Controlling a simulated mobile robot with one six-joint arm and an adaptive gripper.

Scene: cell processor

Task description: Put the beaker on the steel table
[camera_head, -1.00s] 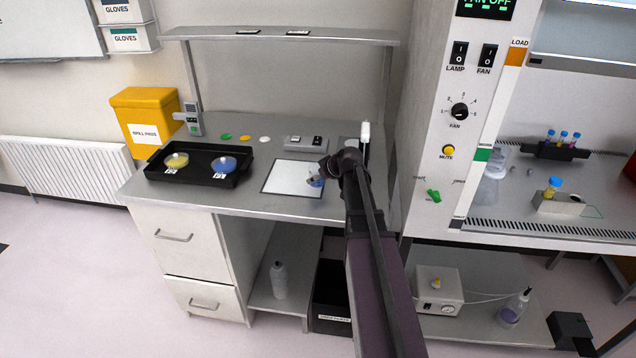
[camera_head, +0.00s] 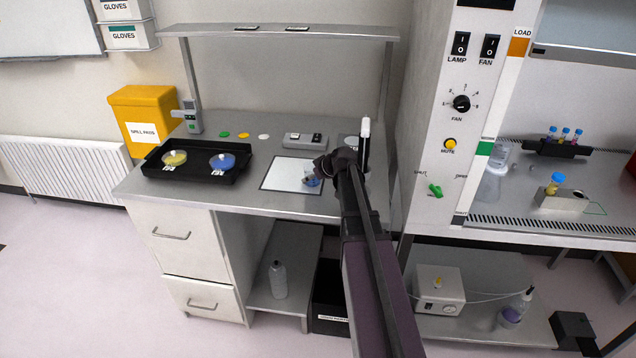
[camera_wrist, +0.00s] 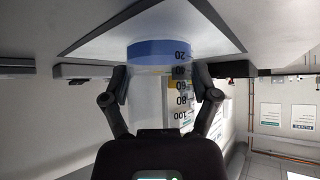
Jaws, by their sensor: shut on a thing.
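The beaker (camera_wrist: 172,88) is clear with black graduation marks and blue liquid at its base. It appears upside down in the inverted wrist view. My gripper (camera_wrist: 166,88) is shut on it, with one finger on each side. In the head view the small beaker (camera_head: 311,179) is at the right part of a white mat (camera_head: 283,174) on the steel table (camera_head: 255,200). My gripper (camera_head: 316,174) partly hides it there. I cannot tell whether its base touches the mat.
A black tray (camera_head: 197,178) with a yellow dish (camera_head: 174,158) and a blue dish (camera_head: 222,161) stands left of the mat. A grey device (camera_head: 305,140) sits behind it. A shelf (camera_head: 280,33) spans above the table. The fume cabinet (camera_head: 450,110) stands close on the right.

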